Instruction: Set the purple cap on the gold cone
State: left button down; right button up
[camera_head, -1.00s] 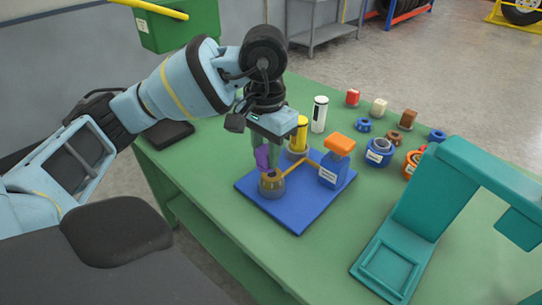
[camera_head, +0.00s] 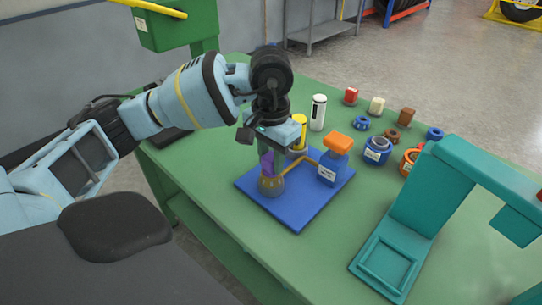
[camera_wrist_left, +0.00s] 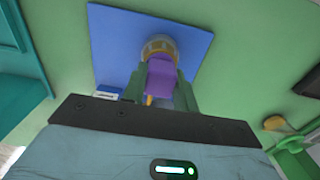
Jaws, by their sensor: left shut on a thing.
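My left gripper (camera_head: 270,164) is shut on the purple cap (camera_head: 267,163) and points down over the blue board. The gold cone (camera_head: 271,187) stands in a round grey holder at the board's near left part, just below the cap. In the left wrist view the cap (camera_wrist_left: 160,80) sits between the green fingers and covers part of the cone (camera_wrist_left: 157,45). I cannot tell whether cap and cone touch. My right gripper is not in view.
The blue board (camera_head: 300,215) also carries a yellow cylinder (camera_head: 299,132) and a blue block with an orange top (camera_head: 338,143). A white cylinder (camera_head: 318,112) stands behind. A teal stand (camera_head: 420,215) is at the right. Several small parts lie at the back right.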

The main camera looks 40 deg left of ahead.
aim_at(271, 156)
pick_arm(q)
jog(key=shift+f, duration=0.15)
jog(key=c, duration=1.1)
grip_release()
jog(key=shift+r, duration=0.25)
notch_tip(271, 156, up, 12)
jog(key=p, duration=0.1)
